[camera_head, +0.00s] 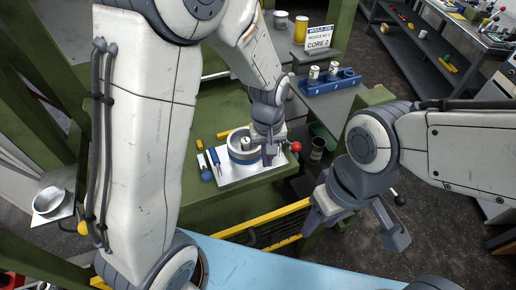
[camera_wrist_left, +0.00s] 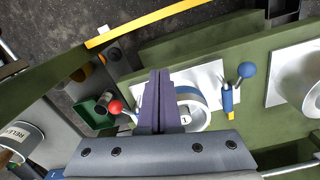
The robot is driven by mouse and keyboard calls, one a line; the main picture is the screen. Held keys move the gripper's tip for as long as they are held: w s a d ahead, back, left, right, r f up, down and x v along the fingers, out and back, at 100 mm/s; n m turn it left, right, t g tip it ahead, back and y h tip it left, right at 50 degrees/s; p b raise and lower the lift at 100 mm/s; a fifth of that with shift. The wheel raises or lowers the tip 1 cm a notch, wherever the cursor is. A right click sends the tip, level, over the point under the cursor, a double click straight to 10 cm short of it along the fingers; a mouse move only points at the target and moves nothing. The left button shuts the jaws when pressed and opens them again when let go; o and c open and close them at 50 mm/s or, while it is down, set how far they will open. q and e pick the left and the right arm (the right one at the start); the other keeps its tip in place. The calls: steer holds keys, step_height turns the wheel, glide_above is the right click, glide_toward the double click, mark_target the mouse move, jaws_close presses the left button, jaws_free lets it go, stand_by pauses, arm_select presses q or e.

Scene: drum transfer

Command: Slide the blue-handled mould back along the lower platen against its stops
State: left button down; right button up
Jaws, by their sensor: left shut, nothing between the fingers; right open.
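The mould (camera_head: 241,157) is a pale round body with a blue band on a silver plate (camera_head: 233,183), on the green lower platen (camera_head: 240,198). In the left wrist view the mould (camera_wrist_left: 199,120) is partly hidden behind my fingers. A blue ball handle (camera_head: 207,175) is at its left side in the head view, and a red ball (camera_head: 296,147) is at the right. My left gripper (camera_head: 270,157) is shut and empty, at the mould's right side; contact cannot be told. My right gripper (camera_head: 353,232) is open and empty, right of the platen. I cannot make out the stops.
A yellow rail (camera_head: 265,222) runs along the platen's near side. Behind stand a blue rack (camera_head: 328,83) with white cans and a "CORE 2" sign (camera_head: 318,38). A green bin (camera_head: 325,138) is to the right. A silver round part (camera_head: 48,201) sits far left.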

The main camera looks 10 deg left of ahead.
arm_select(q)
steer(key=w+a+f+n+p, duration=0.1)
steer(key=f, duration=0.3)
steer(key=w+a+f+n+p, duration=0.1)
steer(key=w+a+f, duration=0.1)
steer(key=f, duration=0.2)
steer(key=w+a+f+p, duration=0.1)
steer(key=w+f, duration=0.1)
steer(key=f, duration=0.2)
steer(key=shift+w+a+f+n+p, duration=0.25)
steer(key=shift+a+f+n+p, duration=0.05)
steer(key=shift+f+n, duration=0.1)
steer(key=shift+w+a+f, duration=0.1)
steer(key=shift+w+a, duration=0.3)
steer(key=shift+w, duration=0.1)
